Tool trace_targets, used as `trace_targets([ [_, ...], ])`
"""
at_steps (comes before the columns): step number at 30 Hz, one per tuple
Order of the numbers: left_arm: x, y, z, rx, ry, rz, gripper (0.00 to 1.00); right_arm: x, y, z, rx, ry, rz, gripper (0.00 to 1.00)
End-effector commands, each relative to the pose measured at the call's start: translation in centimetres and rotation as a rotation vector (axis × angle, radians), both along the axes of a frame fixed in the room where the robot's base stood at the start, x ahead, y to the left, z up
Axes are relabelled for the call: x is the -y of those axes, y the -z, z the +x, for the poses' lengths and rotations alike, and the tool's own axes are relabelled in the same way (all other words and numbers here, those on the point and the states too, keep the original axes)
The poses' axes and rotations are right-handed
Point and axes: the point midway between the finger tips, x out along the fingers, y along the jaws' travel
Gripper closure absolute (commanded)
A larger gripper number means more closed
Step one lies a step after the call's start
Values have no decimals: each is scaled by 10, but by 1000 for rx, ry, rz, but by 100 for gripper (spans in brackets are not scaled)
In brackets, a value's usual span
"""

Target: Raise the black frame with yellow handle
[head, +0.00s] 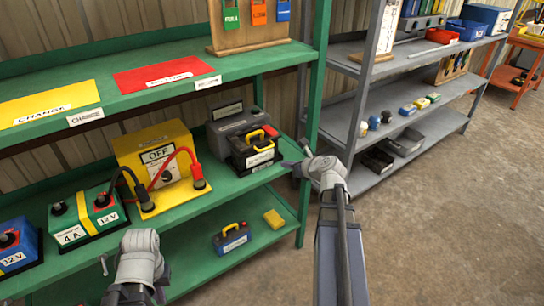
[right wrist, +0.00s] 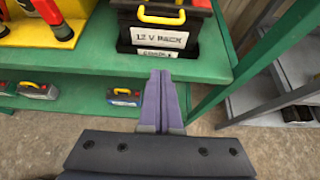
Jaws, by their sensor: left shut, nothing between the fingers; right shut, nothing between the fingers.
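The black frame (right wrist: 205,48) sits at the right end of the green shelf's middle board, with a black pack with a yellow handle in it. Its labels read "12 V PACK" and "CRADLE" in the right wrist view. The yellow handle (right wrist: 160,16) is at the top. In the head view the pack (head: 253,147) stands in front of a grey case. My right gripper (right wrist: 163,75) is shut and empty, just in front of the frame, apart from it. It also shows in the head view (head: 292,168). My left gripper (head: 106,266) is low at the left, empty, away from the frame.
A yellow OFF box (head: 155,150) with red and black cables stands left of the pack. A green post (head: 311,110) rises to its right. A blue toolbox (head: 232,238) and yellow block (head: 274,218) lie on the lower board. Open floor is at right.

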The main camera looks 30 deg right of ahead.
Motion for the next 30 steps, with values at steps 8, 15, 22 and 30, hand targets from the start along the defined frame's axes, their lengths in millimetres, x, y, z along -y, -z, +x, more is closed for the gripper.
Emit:
trace_targets([
  [8,0,6,0,0,0,0,100,-1,6,8,-1,-4,-3,100],
  [15,0,31,0,0,0,0,100,-3,31,46,-2,-6,-4,100],
  [22,0,50,0,0,0,0,100,-6,50,80,-1,-5,-3,100],
  [30,0,26,0,0,0,0,100,-8,27,90,-2,-4,-3,100],
])
